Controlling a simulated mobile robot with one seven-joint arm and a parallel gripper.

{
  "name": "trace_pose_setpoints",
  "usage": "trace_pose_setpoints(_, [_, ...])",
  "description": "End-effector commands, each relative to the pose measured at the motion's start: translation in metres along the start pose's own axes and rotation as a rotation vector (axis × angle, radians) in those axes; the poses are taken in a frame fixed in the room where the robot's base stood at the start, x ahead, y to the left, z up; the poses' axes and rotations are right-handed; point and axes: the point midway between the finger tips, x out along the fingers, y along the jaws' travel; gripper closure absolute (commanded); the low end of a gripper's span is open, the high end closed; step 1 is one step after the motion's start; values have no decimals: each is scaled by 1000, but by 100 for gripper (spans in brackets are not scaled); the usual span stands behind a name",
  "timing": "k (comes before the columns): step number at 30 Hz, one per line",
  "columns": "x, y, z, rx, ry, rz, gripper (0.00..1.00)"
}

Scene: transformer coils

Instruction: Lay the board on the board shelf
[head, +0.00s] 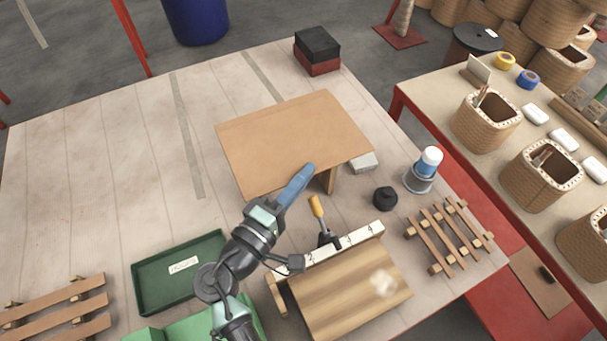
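A wide, flat brown board (285,137) is in the middle of the head view, raised above the table. A brown upright piece (330,181) shows under its front right edge. I cannot tell whether the board rests on this or is held clear of it. My gripper (308,170), with blue fingers, overlaps the board's front edge from below in the picture. The fingers look close together, and whether they clasp the edge is not clear. No separate shelf can be told for certain; what lies under the board is hidden.
A pale grey block (364,162) sits by the board's right corner. A black knob-like piece (385,198), a white-and-blue container (428,165), slatted racks (450,238), a wooden stand (345,292) and a green tray (150,288) surround my arm. The table's left side (90,170) is mostly clear.

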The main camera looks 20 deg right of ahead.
Motion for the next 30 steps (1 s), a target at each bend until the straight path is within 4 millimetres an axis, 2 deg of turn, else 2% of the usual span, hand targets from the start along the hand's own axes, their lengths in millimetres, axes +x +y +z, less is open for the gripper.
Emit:
trace_pose_setpoints(4, [0, 1, 0, 1, 0, 1, 100])
trace_pose_setpoints(9, [0, 1, 0, 1, 0, 1, 70])
trace_pose_setpoints(11, [0, 1, 0, 1, 0, 1, 62])
trace_pose_setpoints(22, [-3, -1, 0, -1, 2, 0, 62])
trace_pose_setpoints(30, [-32, -2, -1, 1, 4, 0, 62])
